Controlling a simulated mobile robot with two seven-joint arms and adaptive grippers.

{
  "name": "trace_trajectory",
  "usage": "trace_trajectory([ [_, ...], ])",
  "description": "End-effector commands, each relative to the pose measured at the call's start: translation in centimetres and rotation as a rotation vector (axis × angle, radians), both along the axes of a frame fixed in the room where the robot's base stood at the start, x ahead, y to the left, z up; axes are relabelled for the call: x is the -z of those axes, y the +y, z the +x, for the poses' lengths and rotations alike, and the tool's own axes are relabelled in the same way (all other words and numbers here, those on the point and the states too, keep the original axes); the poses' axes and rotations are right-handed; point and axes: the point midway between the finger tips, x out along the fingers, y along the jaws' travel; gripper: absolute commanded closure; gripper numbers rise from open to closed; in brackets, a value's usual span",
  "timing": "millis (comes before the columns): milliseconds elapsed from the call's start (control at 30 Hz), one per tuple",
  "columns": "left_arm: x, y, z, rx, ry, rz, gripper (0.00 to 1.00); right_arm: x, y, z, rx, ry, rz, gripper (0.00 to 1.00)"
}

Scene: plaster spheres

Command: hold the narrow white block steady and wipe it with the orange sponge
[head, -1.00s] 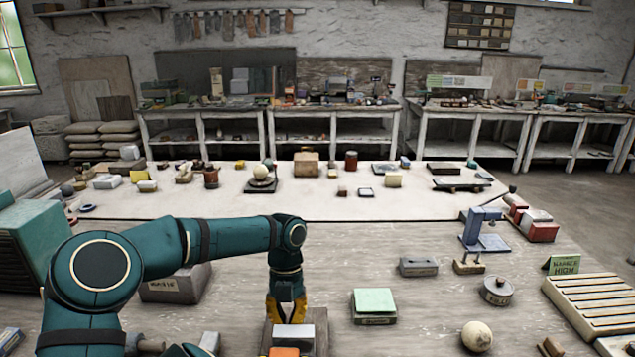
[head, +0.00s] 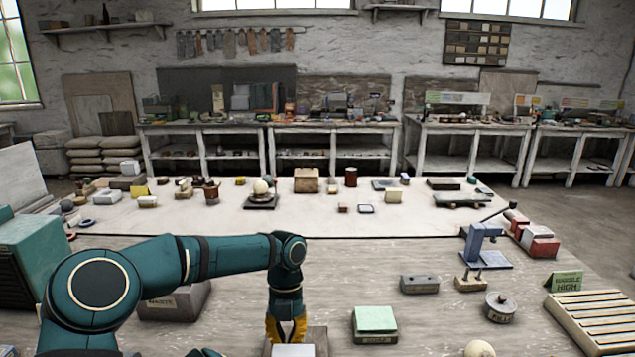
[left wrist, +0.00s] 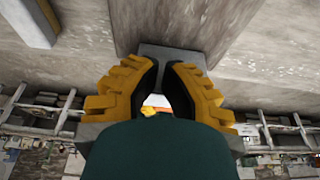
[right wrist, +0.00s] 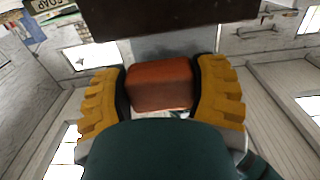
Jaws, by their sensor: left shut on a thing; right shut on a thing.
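The narrow white block (head: 293,350) shows at the bottom edge of the head view, mostly cut off. My left gripper (head: 286,333) is shut on it; the yellow fingers also show in the left wrist view (left wrist: 166,68), with the block's shadowed grey face (left wrist: 172,54) between and beyond them. The orange sponge (right wrist: 158,84) is between the fingers of my right gripper (right wrist: 160,85), which is shut on it. The block (right wrist: 178,45) shows grey just behind the sponge; whether they touch is unclear. The right gripper is outside the head view.
A brown board (head: 315,337) is beside the block. A green-topped box (head: 375,320), a grey block (head: 419,284), a round tin (head: 500,305) and a plaster sphere (head: 479,349) stand to the right. A slatted rack (head: 590,318) is at far right. Bare table lies between them.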

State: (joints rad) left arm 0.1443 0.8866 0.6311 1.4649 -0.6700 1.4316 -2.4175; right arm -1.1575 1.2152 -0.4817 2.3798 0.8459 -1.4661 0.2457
Motion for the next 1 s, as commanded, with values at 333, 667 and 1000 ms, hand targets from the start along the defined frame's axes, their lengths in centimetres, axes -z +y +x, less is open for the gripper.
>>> trace_trajectory([
  [333, 0.0, 0.0, 0.0, 0.000, 0.001, 0.000, 1.00, 0.0, 0.0, 0.5, 0.001, -0.001, 0.001, 0.50],
  [667, 0.0, 0.0, 0.0, 0.000, 0.001, 0.000, 1.00, 0.0, 0.0, 1.1, 0.000, -0.001, 0.001, 0.50],
  [1000, 0.0, 0.0, 0.0, 0.000, 0.001, 0.000, 1.00, 0.0, 0.9, 1.2, 0.000, 0.000, 0.002, 0.50],
])
